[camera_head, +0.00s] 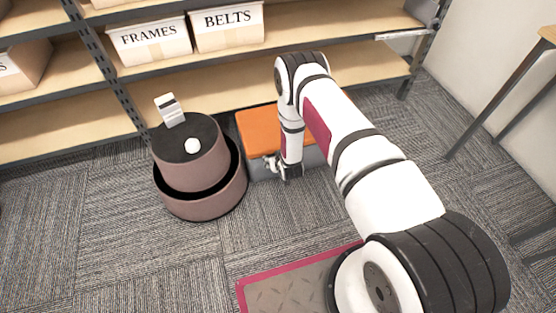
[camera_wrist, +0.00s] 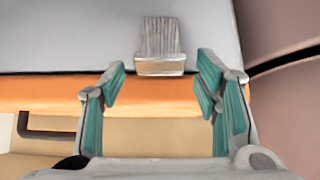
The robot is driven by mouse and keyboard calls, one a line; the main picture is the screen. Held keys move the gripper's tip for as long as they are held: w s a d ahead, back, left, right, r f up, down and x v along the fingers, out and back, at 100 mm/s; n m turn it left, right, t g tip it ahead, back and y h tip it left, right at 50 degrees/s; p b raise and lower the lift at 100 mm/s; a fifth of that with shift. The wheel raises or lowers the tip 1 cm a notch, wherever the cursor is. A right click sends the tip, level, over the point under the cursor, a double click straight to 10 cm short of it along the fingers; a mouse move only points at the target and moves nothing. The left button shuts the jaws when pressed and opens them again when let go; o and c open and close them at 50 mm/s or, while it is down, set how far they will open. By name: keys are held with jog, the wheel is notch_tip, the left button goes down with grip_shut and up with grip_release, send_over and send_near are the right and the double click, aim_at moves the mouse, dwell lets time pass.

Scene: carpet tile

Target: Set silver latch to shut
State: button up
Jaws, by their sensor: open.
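The silver latch (camera_wrist: 160,40) is a ribbed grey plate with a pale lip. In the head view the box has an orange lid (camera_head: 258,128) and grey body (camera_head: 258,166); my gripper hides the latch there. My gripper (camera_head: 274,164) is at the box's front. In the wrist view my gripper (camera_wrist: 161,78) is open and empty, its teal-padded fingers on either side of the latch's line, apart from it.
A round mauve container (camera_head: 200,165) with a dark top stands close left of the box, bearing a white device (camera_head: 170,110) and a white round object (camera_head: 193,146). Shelves (camera_head: 215,75) with labelled boxes stand behind. Carpet in front is clear.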

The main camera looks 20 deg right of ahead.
jog(key=v, duration=1.1)
jog(key=shift+r, duration=0.25)
jog(key=shift+s, duration=0.15)
